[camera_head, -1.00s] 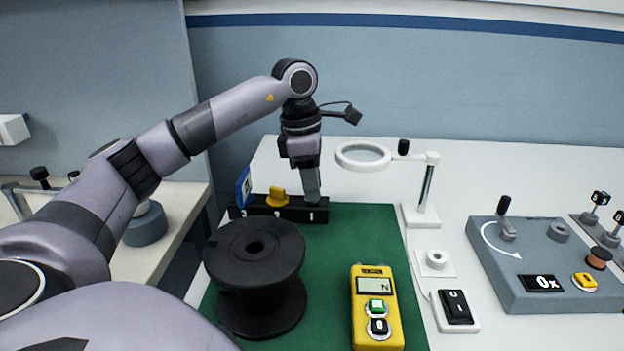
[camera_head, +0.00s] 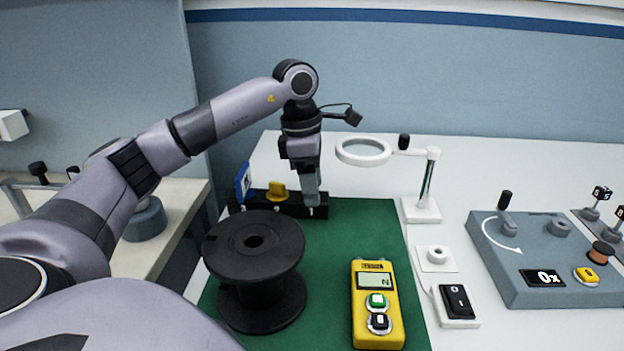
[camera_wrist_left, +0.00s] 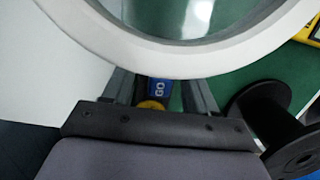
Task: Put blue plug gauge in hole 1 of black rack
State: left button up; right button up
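The black rack (camera_head: 240,209) lies along the back left of the green mat, with numbers on its front. My left gripper (camera_head: 312,197) points down at its right end, at the position marked 1. In the left wrist view, a blue piece marked GO (camera_wrist_left: 158,89), which looks like the blue plug gauge, shows between the two fingers (camera_wrist_left: 160,92). The fingers look apart, with gaps on both sides of it. In the head view it is hidden behind the fingers, so its seating in the hole cannot be told. My right gripper is out of view.
A yellow piece (camera_head: 277,189) stands in the rack just left of the gripper. A magnifier ring (camera_head: 363,151) on a white stand is close on the right. A black spool (camera_head: 255,245) and a yellow meter (camera_head: 376,305) stand in front on the green mat (camera_head: 330,260).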

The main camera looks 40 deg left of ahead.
pick_arm(q)
jog(key=shift+r, duration=0.15)
jog(key=r, duration=0.7)
jog(key=shift+s+a, duration=0.35)
jog(key=shift+a, duration=0.05)
